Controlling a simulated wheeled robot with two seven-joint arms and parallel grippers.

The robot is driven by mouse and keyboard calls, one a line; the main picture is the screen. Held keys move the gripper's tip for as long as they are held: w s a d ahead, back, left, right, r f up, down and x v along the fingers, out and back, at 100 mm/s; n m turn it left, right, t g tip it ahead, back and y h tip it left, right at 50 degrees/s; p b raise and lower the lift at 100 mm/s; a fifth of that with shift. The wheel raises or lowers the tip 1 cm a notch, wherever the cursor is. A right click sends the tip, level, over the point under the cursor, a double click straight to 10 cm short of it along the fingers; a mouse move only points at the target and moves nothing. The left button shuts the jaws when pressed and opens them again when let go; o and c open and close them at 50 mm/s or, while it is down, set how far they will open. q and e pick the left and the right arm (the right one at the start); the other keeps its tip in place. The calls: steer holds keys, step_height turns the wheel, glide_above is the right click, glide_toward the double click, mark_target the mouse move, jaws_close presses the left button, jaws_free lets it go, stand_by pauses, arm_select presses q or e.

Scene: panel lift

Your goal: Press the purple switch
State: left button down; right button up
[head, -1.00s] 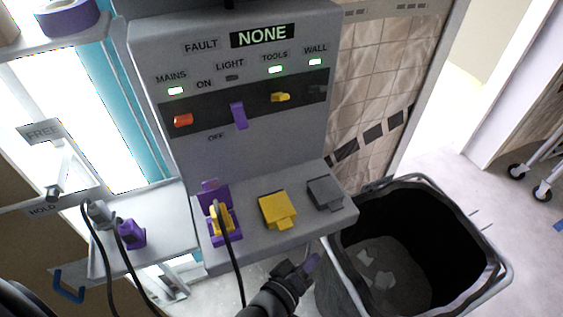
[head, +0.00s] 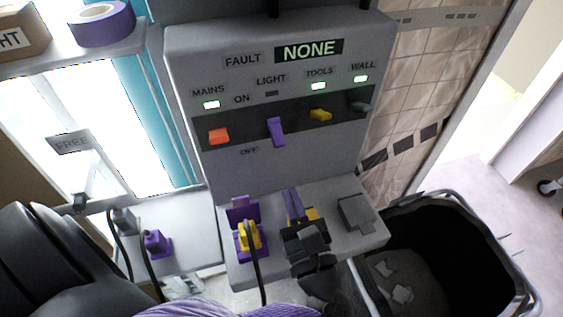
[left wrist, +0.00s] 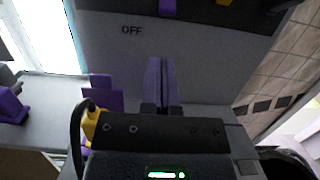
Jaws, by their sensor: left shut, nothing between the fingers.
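The purple switch (head: 277,132) is a lever on the dark strip of the grey panel (head: 240,170), under the LIGHT label. It points down towards OFF, and the small lamp above it is dark. Only its lower end shows at the top of the left wrist view (left wrist: 167,7). My left gripper (head: 293,205) is below the switch, over the panel's lower ledge, apart from the switch. Its purple fingers (left wrist: 161,82) are together with nothing between them. My right gripper is not in view.
An orange switch (head: 219,136), a yellow switch (head: 320,115) and a dark grey switch (head: 361,106) flank the purple one, with lit lamps. A yellow plug with a cable (head: 249,236) sits on the ledge. A black bin (head: 455,215) stands at right.

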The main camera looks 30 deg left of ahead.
mark_target(277, 135)
arm_select(q)
steer(key=p+x, duration=0.1)
steer(key=x, duration=0.7)
steer(key=shift+w+a+r+p, duration=0.15)
steer(key=shift+w+a+p, duration=0.1)
steer(key=shift+a+p, duration=0.1)
steer(key=shift+w+a, duration=0.2)
steer(key=shift+r, duration=0.1)
steer(key=shift+s+d+r+g+h+p, duration=0.1)
steer(key=shift+g+h+p, duration=0.2)
steer(key=shift+p, duration=0.2)
